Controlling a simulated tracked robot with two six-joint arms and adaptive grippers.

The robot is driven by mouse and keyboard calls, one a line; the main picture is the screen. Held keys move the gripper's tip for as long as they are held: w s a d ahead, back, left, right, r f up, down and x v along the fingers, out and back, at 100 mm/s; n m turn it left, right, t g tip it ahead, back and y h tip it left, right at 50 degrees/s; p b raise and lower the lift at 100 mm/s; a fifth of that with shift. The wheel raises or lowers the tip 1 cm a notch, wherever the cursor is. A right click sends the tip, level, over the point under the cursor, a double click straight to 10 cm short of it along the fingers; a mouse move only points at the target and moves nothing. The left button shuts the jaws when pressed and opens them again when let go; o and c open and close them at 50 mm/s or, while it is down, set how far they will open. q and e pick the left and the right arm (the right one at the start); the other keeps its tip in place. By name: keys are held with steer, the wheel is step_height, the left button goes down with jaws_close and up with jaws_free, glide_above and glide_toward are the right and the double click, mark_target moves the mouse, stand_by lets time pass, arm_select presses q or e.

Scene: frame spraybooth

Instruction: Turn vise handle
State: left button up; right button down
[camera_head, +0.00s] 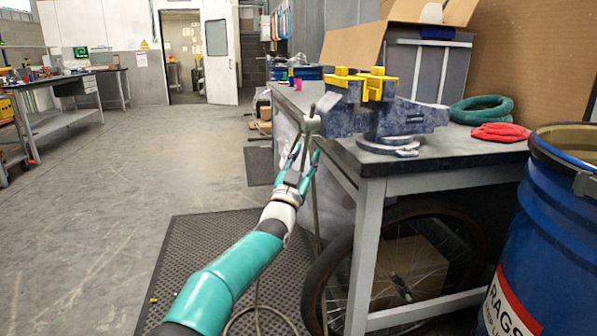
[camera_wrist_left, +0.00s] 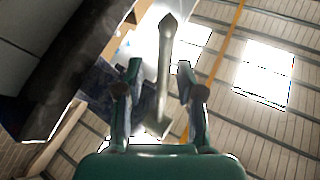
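The blue-grey vise (camera_head: 405,118) with yellow jaw covers (camera_head: 376,86) stands on the near left corner of the workbench. Its grey screw end and handle (camera_head: 311,122) stick out over the bench's left edge. My left gripper (camera_head: 306,153) is just below the screw end, fingers pointing up. In the left wrist view the metal handle bar (camera_wrist_left: 165,65) runs between the two fingers of my left gripper (camera_wrist_left: 160,68). The fingers are apart, with a gap seen on each side of the bar. I cannot tell whether either finger touches it. My right gripper is not in view.
The workbench (camera_head: 465,150) has a green coil (camera_head: 482,109), red cloth (camera_head: 500,131) and a grey bin on it. A blue drum (camera_head: 550,230) stands at right. A bicycle wheel (camera_head: 400,285) is under the bench. Floor at left is open, with a dark mat (camera_head: 205,250).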

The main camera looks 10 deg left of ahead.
arm_select(q)
steer(key=shift+s+a+f, duration=0.1)
steer(key=v, duration=1.1)
steer(key=shift+s+f, duration=0.15)
steer(key=shift+s, duration=0.15)
steer(key=shift+c, duration=0.3)
